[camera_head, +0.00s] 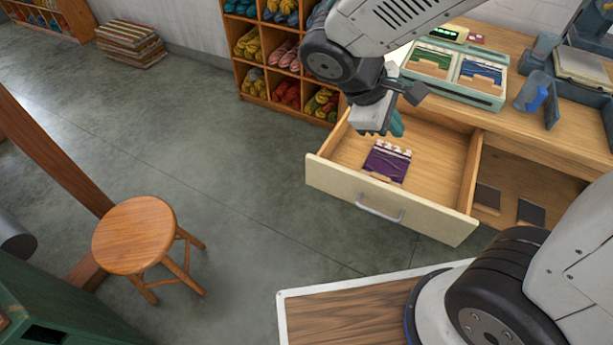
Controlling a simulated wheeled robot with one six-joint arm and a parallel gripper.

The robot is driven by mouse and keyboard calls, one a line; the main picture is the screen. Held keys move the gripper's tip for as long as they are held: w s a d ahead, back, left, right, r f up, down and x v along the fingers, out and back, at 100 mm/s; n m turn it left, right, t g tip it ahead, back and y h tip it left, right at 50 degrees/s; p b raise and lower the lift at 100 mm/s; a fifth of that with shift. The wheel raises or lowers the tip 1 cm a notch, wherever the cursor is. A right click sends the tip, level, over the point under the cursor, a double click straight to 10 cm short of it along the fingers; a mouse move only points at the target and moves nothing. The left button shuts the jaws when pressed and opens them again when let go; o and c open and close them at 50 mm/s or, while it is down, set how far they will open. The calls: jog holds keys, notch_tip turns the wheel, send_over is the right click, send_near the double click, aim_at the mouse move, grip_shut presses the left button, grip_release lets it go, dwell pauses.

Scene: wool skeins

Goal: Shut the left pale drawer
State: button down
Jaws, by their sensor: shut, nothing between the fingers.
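The left pale drawer (335,179) stands pulled out from the wooden desk (540,125), with its pale front facing the lower left. A metal bar handle (379,209) sits on that front. A purple packet (386,163) lies inside the drawer on its bare wooden floor. My gripper (392,130) is shut and empty. In the picture it overlaps the drawer's back left part, and how high it is above the drawer I cannot tell. My arm hides part of the desk edge and the drawer's back corner.
Right of the drawer is an open compartment with dark flat pieces (531,212). A tray of thread cards (456,75) and a blue cup (532,92) stand on the desk. A yarn shelf (262,50) stands behind. A round stool (134,235) is at left, with clear floor between.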

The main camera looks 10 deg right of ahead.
jog(key=w+a+f+n+t+h, duration=0.1)
jog(key=w+a+f+n+t, duration=0.1)
jog(key=a+f+n, duration=0.35)
jog(key=w+a+f+n+t+h, duration=0.1)
jog(key=w+a+f+n+t, duration=0.25)
jog(key=a+f, duration=0.3)
jog(key=n+t+y, duration=0.2)
jog(key=n+t, duration=0.2)
jog(key=n, duration=0.5)
send_near(311, 174)
jog(key=x, duration=0.5)
jog(key=shift+w+d+f, duration=0.15)
jog(key=shift+w+d, duration=0.25)
jog(key=shift+w, duration=0.05)
